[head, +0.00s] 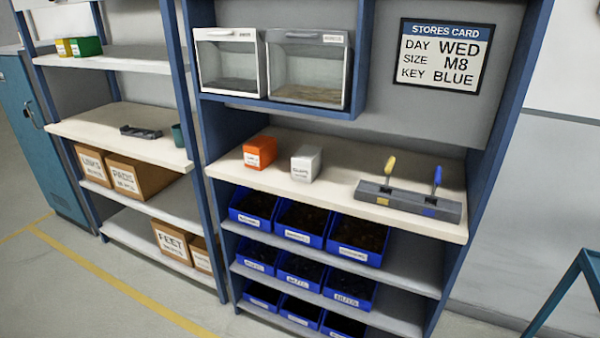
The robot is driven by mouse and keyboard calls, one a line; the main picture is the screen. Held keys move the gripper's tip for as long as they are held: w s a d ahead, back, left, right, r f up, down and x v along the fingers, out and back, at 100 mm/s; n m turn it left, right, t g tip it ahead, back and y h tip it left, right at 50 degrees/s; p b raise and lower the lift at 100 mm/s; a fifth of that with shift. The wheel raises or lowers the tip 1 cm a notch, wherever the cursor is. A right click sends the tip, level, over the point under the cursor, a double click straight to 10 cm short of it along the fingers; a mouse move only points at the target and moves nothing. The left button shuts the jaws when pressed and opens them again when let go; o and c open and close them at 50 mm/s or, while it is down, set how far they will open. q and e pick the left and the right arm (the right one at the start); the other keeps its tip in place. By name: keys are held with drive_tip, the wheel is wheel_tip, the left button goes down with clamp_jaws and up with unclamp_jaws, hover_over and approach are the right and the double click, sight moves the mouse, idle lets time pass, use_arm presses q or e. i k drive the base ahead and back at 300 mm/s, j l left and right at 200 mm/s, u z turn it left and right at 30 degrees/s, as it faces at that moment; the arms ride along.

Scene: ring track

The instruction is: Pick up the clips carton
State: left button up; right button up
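Two small cartons stand on the cream worktop of the blue-framed rack. One is a white carton (306,163) with a grey label, and the other is an orange carton (259,152) with a white label to its left. The print on both is too small to read surely, so I cannot tell for certain which is the clips carton. The two cartons stand apart and upright. Neither of my grippers is in view.
A grey holder (410,200) with yellow-handled and blue-handled tools stands right on the worktop (340,190). Clear-fronted bins (308,68) hang above; blue bins (302,222) fill the shelves below. A stores card (443,55) reads WED, M8, BLUE. Brown boxes (140,178) sit left.

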sight(306, 162)
drive_tip(key=z, duration=0.3)
drive_tip(key=i+j+z, duration=0.3)
drive_tip(key=j, duration=0.3)
drive_tip(key=i+j+z, duration=0.15)
drive_tip(key=j, duration=0.2)
drive_tip(key=i+j+z, duration=0.15)
drive_tip(key=j, duration=0.2)
drive_tip(key=i+j+z, duration=0.2)
drive_tip(key=j, duration=0.15)
